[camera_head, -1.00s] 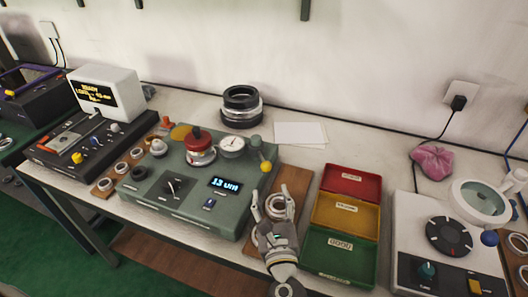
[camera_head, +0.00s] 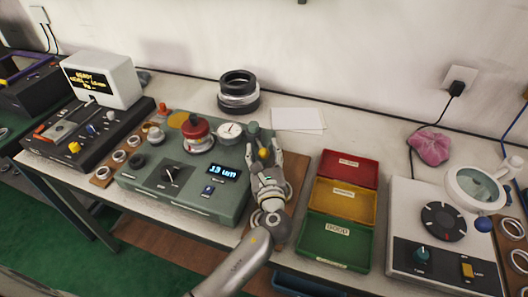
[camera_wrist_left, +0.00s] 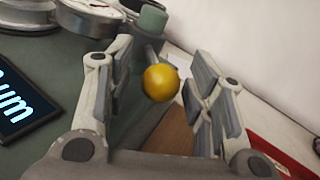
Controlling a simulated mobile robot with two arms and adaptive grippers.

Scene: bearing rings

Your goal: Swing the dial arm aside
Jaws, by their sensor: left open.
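The dial arm ends in a yellow ball knob (camera_head: 264,153) at the back right corner of the green gauge box (camera_head: 205,205). A round white dial (camera_head: 230,131) and a green-capped post (camera_head: 253,130) stand beside it. My left gripper (camera_head: 266,165) is open at the knob. In the left wrist view the yellow knob (camera_wrist_left: 160,82) sits between the open fingers of the left gripper (camera_wrist_left: 160,95), with a gap on each side. A short grey rod runs from the knob toward the green cap (camera_wrist_left: 151,18). My right gripper is not in view.
A red-topped part (camera_head: 197,136) stands on the box, left of the dial. Red, yellow and green bins (camera_head: 335,240) stand to the right. Black and silver rings (camera_head: 238,92) are stacked behind. A grey instrument with a magnifier (camera_head: 440,240) is at far right. White cards (camera_head: 298,119) lie behind.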

